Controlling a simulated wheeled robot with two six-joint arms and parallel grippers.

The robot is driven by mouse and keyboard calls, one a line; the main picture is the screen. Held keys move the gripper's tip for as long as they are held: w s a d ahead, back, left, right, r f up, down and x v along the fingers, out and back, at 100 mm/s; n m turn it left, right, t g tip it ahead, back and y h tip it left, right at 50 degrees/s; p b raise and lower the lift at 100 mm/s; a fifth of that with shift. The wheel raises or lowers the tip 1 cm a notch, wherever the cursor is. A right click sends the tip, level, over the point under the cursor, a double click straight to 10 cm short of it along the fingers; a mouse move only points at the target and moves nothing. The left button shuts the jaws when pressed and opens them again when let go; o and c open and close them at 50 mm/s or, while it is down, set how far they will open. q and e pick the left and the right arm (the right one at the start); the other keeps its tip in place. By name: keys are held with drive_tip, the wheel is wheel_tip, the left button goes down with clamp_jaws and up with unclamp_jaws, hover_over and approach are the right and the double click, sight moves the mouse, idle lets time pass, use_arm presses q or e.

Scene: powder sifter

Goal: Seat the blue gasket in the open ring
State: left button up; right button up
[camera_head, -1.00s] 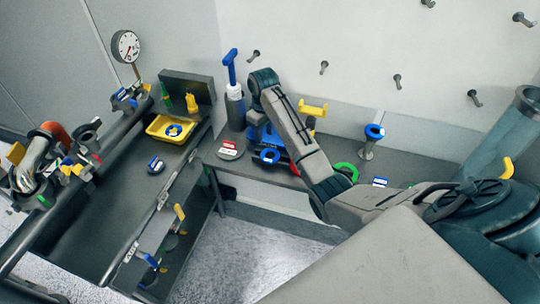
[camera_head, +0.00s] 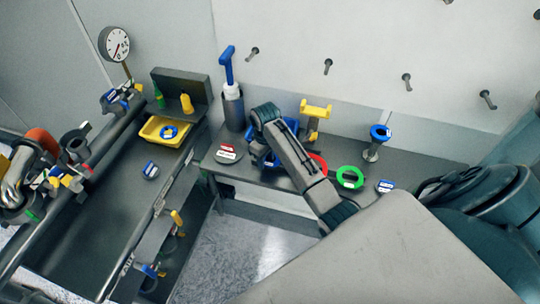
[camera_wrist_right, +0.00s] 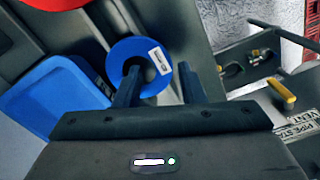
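A blue gasket (camera_wrist_right: 152,58), a flat ring with a white label, lies beside the blue bin in the right wrist view. My right gripper (camera_wrist_right: 160,68) is open over it. One fingertip appears over the gasket's hole and the other just outside its right edge; I cannot tell the height or any contact. In the head view my right forearm largely hides this spot. Other blue rings sit in the yellow tray (camera_head: 168,131) and on a small stand (camera_head: 380,132). A dark ring-shaped part (camera_head: 75,145) is on the left pipework; I cannot tell whether it is the open ring. My left gripper is out of view.
The blue bin (camera_wrist_right: 50,100) is left of the gripper. A red ring (camera_head: 319,163), a green ring (camera_head: 350,177) and a yellow-topped stand (camera_head: 314,115) are near my forearm. A blue-handled pump (camera_head: 229,85) stands behind. The left bench (camera_head: 105,205) has bare surface.

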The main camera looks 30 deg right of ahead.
drive_tip(key=shift+s+a+r, duration=0.1)
drive_tip(key=shift+s+r, duration=0.15)
drive_tip(key=shift+s, duration=0.15)
drive_tip(key=shift+f, duration=0.25)
drive_tip(key=c, duration=0.6)
drive_tip(key=shift+f, duration=0.1)
clamp_jaws()
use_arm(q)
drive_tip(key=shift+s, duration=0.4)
